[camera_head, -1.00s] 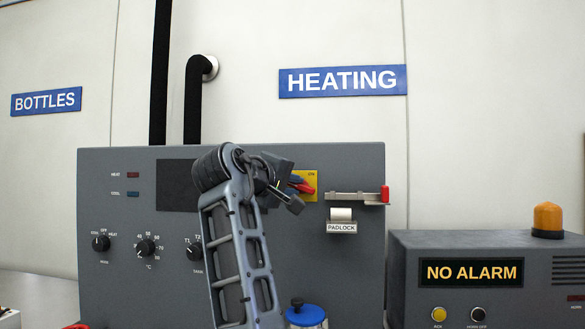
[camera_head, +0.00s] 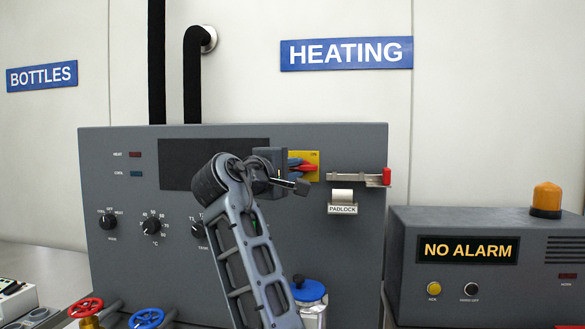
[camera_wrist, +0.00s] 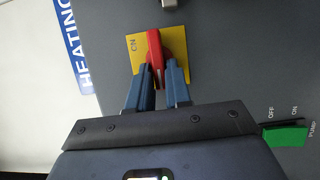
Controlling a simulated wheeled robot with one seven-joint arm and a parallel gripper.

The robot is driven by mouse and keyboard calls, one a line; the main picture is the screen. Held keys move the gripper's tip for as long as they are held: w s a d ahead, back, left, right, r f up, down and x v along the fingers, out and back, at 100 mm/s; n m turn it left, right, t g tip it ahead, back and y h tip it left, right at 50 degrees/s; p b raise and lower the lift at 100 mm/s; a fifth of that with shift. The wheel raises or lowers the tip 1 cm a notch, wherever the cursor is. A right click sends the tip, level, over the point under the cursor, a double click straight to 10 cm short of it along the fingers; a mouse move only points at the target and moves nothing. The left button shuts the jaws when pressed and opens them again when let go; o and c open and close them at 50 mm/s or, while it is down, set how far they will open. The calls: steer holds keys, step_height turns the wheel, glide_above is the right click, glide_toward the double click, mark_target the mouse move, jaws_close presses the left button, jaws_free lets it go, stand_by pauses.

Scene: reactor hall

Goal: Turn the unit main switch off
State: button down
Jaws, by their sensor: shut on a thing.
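The unit main switch is a red handle on a yellow plate (camera_head: 313,160) on the grey unit front, under the HEATING sign. In the wrist view the red handle (camera_wrist: 155,50) lies between the two blue fingers, across the yellow plate (camera_wrist: 135,72). The word ON shows at the plate's left edge there. My gripper (camera_wrist: 157,85) is shut on the handle. In the head view my gripper (camera_head: 297,165) and wrist hide the plate's left part and some of the handle. An OFF mark on the plate is not visible.
A latch bar with a red end (camera_head: 387,177) and a PADLOCK holder (camera_head: 342,200) sit just right of the switch. A green pump switch (camera_wrist: 286,135) is near the gripper's right side. A blue-lidded container (camera_head: 309,290) stands below. Red and blue valve wheels (camera_head: 146,318) are lower left.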

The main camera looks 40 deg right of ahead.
steer(key=c, duration=1.1)
jaws_free()
steer(key=shift+c, duration=0.2)
steer(key=shift+a, duration=0.15)
steer(key=b+v, duration=0.2)
steer(key=v, duration=0.5)
steer(key=shift+a, duration=0.25)
steer(key=shift+s+f, duration=0.1)
